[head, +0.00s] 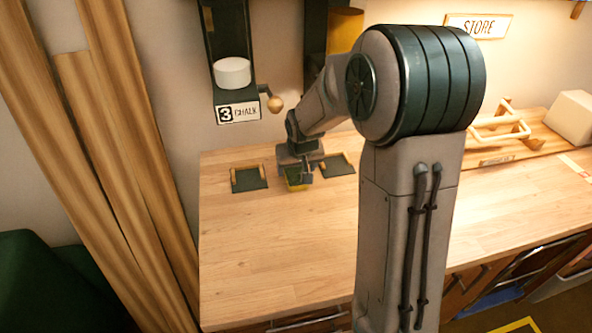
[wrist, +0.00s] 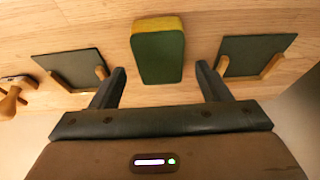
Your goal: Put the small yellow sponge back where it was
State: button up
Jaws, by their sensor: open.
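The small sponge (head: 293,182) is yellow with a dark green face. It is at the back of the wooden table (head: 270,240), between two dark green pads with wooden edging, the left pad (head: 249,179) and the right pad (head: 338,166). In the wrist view the sponge (wrist: 158,55) shows its green face, with yellow along its far edge. My gripper (head: 300,175) is over the sponge in the head view. In the wrist view my gripper (wrist: 161,71) is open, one finger on each side of the sponge, with gaps between. Whether the sponge rests flat on the table is unclear.
A chalk dispenser (head: 238,113) with a wooden crank knob hangs on the wall behind. A wooden rack (head: 500,125) and a pale block (head: 572,118) stand at the right. A wooden-handled object (wrist: 12,97) is at the wrist view's left. The table's front left is clear.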

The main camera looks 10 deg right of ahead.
jog(key=v, duration=1)
jog(key=s+g, duration=0.1)
jog(key=s, duration=2.2)
jog(key=shift+r+g, duration=0.3)
